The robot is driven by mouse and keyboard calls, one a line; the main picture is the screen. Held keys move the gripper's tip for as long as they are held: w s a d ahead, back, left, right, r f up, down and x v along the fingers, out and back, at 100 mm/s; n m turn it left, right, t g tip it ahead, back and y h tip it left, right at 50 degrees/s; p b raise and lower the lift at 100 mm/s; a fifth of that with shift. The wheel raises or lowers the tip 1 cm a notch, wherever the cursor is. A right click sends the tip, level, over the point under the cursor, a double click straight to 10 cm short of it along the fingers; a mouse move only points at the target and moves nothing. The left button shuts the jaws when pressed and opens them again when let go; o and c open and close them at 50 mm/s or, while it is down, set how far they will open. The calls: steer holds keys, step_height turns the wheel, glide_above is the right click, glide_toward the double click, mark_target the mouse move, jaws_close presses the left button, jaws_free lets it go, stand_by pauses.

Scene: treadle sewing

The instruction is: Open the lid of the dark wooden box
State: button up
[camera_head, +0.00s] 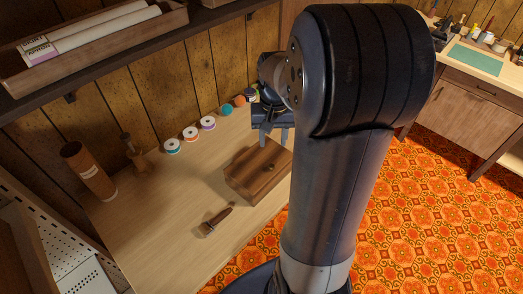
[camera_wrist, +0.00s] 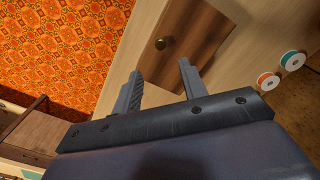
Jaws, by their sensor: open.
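The dark wooden box (camera_head: 258,171) lies shut on the light wooden worktop (camera_head: 165,213), near its front edge. My arm hides part of its right side in the head view. My gripper (camera_head: 270,133) is above and behind the box in the head view. In the wrist view its two fingers (camera_wrist: 160,85) are spread apart with nothing between them.
Several thread spools (camera_head: 190,133) stand in a row along the back wall. A wooden-handled tool (camera_head: 216,219) lies left of the box. A brown cylinder (camera_head: 88,171) stands at the left end. A shelf (camera_head: 110,62) overhangs the back. Worktop left of the box is mostly clear.

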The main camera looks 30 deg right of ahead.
mark_target(272, 166)
step_height(272, 166, down, 11)
steer(key=shift+w+d+r, duration=0.1)
steer(key=shift+w, duration=0.05)
stand_by(0.4)
steer(key=shift+c, duration=0.4)
jaws_close()
